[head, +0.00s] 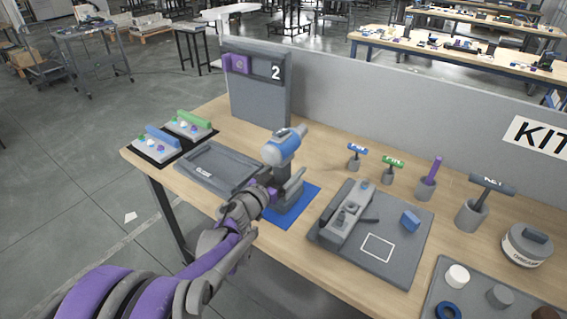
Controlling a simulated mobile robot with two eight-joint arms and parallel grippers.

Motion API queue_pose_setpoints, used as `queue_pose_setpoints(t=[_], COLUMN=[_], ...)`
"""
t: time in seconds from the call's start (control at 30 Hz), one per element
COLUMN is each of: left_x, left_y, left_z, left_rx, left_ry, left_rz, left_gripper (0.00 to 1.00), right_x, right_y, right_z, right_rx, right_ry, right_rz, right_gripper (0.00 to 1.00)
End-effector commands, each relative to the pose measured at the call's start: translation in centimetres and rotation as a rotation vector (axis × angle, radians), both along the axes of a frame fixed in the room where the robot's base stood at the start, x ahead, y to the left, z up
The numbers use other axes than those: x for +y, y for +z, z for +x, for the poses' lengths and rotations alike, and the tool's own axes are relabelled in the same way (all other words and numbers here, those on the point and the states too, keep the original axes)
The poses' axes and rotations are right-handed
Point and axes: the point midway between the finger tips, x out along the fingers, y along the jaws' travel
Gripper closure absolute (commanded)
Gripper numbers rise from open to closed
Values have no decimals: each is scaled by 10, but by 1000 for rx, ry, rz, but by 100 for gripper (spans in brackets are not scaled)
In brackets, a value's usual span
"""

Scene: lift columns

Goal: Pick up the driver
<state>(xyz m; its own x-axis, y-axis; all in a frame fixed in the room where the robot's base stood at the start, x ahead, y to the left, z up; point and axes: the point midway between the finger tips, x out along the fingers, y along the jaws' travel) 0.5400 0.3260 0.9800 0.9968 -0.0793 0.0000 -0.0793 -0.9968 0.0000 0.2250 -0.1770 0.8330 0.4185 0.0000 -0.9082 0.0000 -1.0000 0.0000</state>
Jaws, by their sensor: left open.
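The driver (281,148), with a blue body and a grey nose, stands upright in a grey holder (292,196) on a blue mat (281,216) on the workbench. Its nose points to the back right. My left arm reaches in from the lower left, and my left gripper (271,188) is open just below the driver's body, at the near left side of its handle. The gripper and arm hide part of the handle and holder. I cannot tell whether the fingers touch the handle. My right gripper is not in view.
A dark grey tray (215,166) lies left of the holder. A grey fixture board (395,262) with a blue block (410,221) lies to the right. Several tools stand in cups behind it. A grey panel marked 2 (257,100) rises behind the driver.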

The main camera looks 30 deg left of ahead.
Motion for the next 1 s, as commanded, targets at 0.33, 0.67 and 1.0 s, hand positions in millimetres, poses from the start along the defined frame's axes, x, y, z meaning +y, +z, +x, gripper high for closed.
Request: queue_pose_setpoints(t=[0.33, 0.67, 1.0], left_x=[-1, -1, -1], left_y=[0, 0, 0], left_z=[13, 13, 13], left_rx=[0, 0, 0], left_ry=[1, 1, 1], left_rz=[0, 0, 0], left_gripper=[15, 69, 100], right_x=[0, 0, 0], right_y=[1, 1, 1], right_z=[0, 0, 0], right_rx=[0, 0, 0], right_ry=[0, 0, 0], right_rz=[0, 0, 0], right_gripper=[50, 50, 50])
